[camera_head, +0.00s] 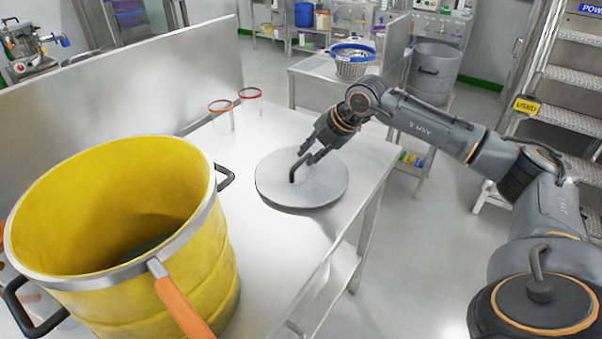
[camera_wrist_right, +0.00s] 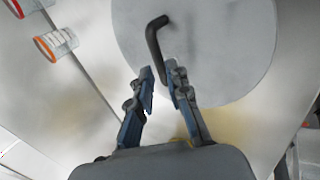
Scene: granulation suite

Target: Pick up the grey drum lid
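The grey drum lid (camera_head: 300,190) is a flat round disc lying on the steel table, with a black bent handle (camera_head: 292,175) standing up from it. In the right wrist view, the lid (camera_wrist_right: 225,60) fills the upper right and its handle (camera_wrist_right: 154,40) runs down toward the gap between the fingers. My right gripper (camera_head: 312,156) is just above the lid at the handle. In the wrist view, the right gripper (camera_wrist_right: 160,72) has its fingers apart, with the handle's lower end between the tips; contact cannot be told. My left gripper is not in view.
A large open yellow drum (camera_head: 130,210) with black side handles and an orange-handled clamp stands at the left. Two clear cups, one orange-rimmed (camera_head: 221,115) and one red-rimmed (camera_head: 250,101), stand behind the lid. A steel panel (camera_head: 120,95) borders the table's back; stairs (camera_head: 565,90) are at right.

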